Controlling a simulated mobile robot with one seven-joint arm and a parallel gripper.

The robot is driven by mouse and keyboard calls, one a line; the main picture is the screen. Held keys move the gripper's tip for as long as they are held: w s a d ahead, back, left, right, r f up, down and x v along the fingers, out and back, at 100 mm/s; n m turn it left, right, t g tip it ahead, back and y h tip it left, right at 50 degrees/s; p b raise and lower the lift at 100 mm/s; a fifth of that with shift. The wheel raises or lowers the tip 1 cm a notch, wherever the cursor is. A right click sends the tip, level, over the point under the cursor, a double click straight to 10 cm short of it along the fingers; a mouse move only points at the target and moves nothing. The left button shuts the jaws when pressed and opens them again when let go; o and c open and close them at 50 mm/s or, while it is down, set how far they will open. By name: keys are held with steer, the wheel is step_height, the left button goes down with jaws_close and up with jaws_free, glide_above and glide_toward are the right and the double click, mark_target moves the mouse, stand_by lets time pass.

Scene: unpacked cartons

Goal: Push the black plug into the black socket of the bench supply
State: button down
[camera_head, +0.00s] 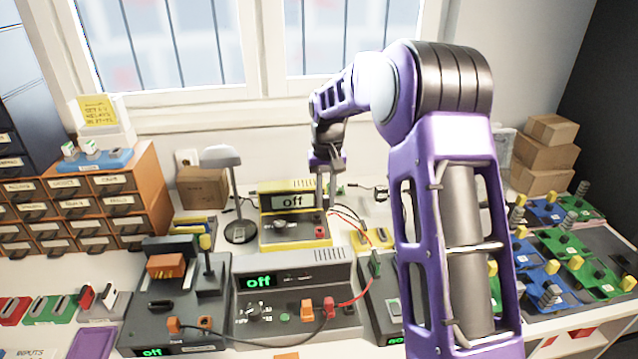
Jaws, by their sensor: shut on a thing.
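My gripper (325,203) points down at the right end of the yellow bench supply (263,232), which reads "off". Its fingers are shut on a small dark thing, most likely the black plug, too small and covered to make out. A red plug or socket (320,231) shows on the supply's right front, just below the fingertips. The black socket cannot be told apart. I cannot tell whether the held thing touches the supply. Thin red and dark leads (350,222) run from beside the fingers to the right.
A grey instrument (295,275) with orange and red plugs stands in front. A desk lamp (222,160) stands left of the supply, with a carton (202,187) behind. A small yellow box (372,238) is to the right. My arm hides much of the right bench.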

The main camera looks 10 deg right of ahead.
steer(key=s+d+f+b, duration=0.1)
steer(key=s+f, duration=0.2)
steer(key=s, duration=0.7)
steer(key=s+d+f+b, duration=0.1)
steer(key=s+d+f, duration=0.15)
steer(key=s, duration=0.65)
steer(key=shift+s+a+f+b, duration=0.1)
steer(key=shift+a+f+b, duration=0.15)
steer(key=shift+f+b, duration=1.1)
steer(key=shift+a+f+b, duration=0.2)
steer(key=shift+f+b, duration=0.5)
steer(key=shift+f, duration=1.1)
steer(key=shift+f+b, duration=0.35)
steer(key=shift+f, duration=0.35)
steer(key=c, duration=0.7)
jaws_free()
